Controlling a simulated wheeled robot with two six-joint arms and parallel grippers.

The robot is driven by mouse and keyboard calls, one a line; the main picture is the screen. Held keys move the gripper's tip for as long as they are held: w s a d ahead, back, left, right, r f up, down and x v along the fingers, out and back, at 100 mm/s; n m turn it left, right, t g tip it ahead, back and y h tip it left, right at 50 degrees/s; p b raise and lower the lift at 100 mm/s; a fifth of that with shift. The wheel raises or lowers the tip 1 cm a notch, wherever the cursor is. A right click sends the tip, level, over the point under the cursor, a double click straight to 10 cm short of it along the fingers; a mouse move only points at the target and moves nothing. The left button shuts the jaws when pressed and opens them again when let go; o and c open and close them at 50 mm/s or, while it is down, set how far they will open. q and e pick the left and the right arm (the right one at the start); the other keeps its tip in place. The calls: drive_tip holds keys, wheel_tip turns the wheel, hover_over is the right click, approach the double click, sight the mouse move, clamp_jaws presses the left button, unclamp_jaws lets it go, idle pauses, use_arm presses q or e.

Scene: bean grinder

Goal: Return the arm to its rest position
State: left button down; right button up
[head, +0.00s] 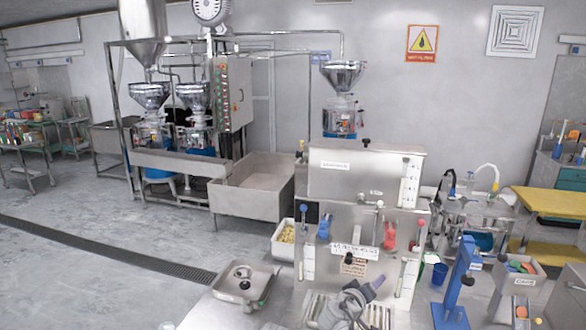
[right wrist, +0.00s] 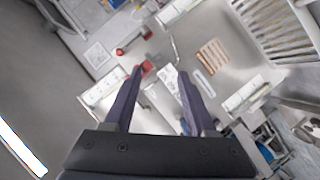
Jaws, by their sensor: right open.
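My right gripper (head: 372,286) shows low in the middle of the head view, in front of the steel grinder machine (head: 365,174). Its grey wrist comes up from the bottom edge and its dark purple fingers point up and right. In the right wrist view the two fingers of the gripper (right wrist: 160,74) stand wide apart with nothing held between them. Parts of the steel machine and a red knob lie beyond the fingertips there. My left gripper is not in view.
A blue stand (head: 455,285) and a steel bin of coloured pieces (head: 517,275) are to the right. A white tub of yellowish pieces (head: 284,240) is behind the pan. Open floor lies at the left.

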drive_tip(key=s+a+f+g+y+b, duration=0.1)
drive_tip(key=s+a+f+g, duration=0.15)
drive_tip(key=s+f, duration=0.35)
drive_tip(key=s+a+f+g+y+b, duration=0.2)
drive_tip(key=s+f+g, duration=0.1)
drive_tip(key=f, duration=0.4)
drive_tip(key=s+a+f+g+y+b, duration=0.1)
drive_tip(key=s+a+f+g+y, duration=0.1)
drive_tip(key=s, duration=0.5)
drive_tip(key=s+a+f+n+g+y+b, duration=0.1)
drive_tip(key=s+a+f+g, duration=0.3)
drive_tip(key=a, duration=0.5)
wheel_tip(320, 180, down, 2)
drive_tip(key=s+y, duration=0.1)
drive_tip(key=s, duration=0.2)
drive_tip(key=shift+f+y, duration=0.2)
drive_tip(key=shift+y, duration=0.1)
drive_tip(key=shift+c, duration=0.5)
drive_tip(key=shift+d, duration=0.15)
